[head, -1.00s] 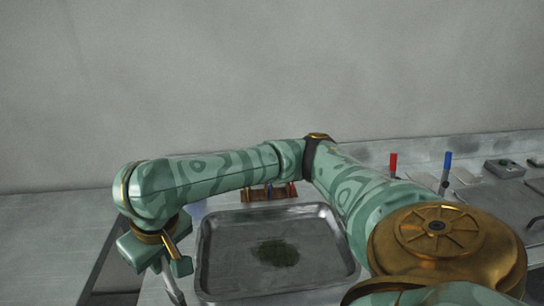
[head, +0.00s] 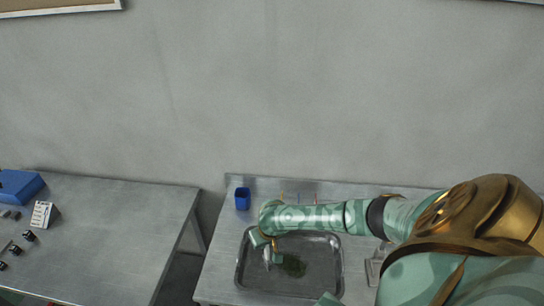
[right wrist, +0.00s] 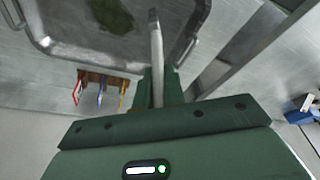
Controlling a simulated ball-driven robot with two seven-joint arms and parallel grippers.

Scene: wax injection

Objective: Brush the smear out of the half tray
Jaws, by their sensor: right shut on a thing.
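The metal half tray (head: 240,272) lies on the bench, with a dark green smear (head: 293,265) near its middle. The smear also shows at the top of the right wrist view (right wrist: 112,14). My right gripper (head: 267,250) is over the left part of the tray. In the right wrist view it is shut on a slim, pale-handled brush (right wrist: 157,55). The brush's dark tip points away from the fingers and lies to the side of the smear. Whether the tip touches the tray is unclear. My left gripper is not identifiable in view.
A blue cup (head: 242,198) stands behind the tray's left corner. A small rack (right wrist: 92,76) with several coloured tools is beside the tray. A gap separates this bench from the left table (head: 110,235), which holds a blue box (head: 18,186) and small items.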

